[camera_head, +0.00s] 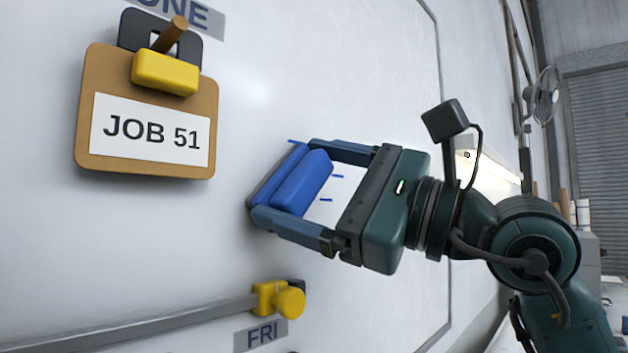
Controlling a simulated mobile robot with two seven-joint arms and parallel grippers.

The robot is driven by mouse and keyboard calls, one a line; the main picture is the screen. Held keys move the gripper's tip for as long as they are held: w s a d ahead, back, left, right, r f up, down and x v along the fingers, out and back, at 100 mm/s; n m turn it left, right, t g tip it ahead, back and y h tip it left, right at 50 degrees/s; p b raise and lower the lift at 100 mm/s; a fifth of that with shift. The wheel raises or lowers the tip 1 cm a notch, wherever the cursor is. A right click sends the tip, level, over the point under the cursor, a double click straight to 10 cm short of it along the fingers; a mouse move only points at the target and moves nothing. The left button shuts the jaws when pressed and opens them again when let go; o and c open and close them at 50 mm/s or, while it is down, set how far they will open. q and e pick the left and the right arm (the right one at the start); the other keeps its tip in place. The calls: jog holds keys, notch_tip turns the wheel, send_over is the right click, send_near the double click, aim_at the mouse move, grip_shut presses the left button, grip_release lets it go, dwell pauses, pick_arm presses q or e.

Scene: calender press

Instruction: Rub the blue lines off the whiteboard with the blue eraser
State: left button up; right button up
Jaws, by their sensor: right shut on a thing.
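The whiteboard (375,75) fills most of the view. My right gripper (283,185) reaches in from the right and is shut on the blue eraser (303,183). The eraser is at the board's face; I cannot tell whether it presses on it. Part of the board behind the eraser and gripper is hidden. My left gripper is not in view.
A brown clipboard (88,165) reading "JOB 51" hangs at the upper left under a yellow clip. A grey rail (140,328) with a yellow knob (290,303) crosses the lower left, above a "FRI" label (261,336). The board between clipboard and gripper is clear.

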jog(key=shift+w+d, duration=0.55)
jog(key=shift+w, duration=0.15)
jog(key=shift+w+d, duration=0.5)
jog(key=shift+w, duration=0.2)
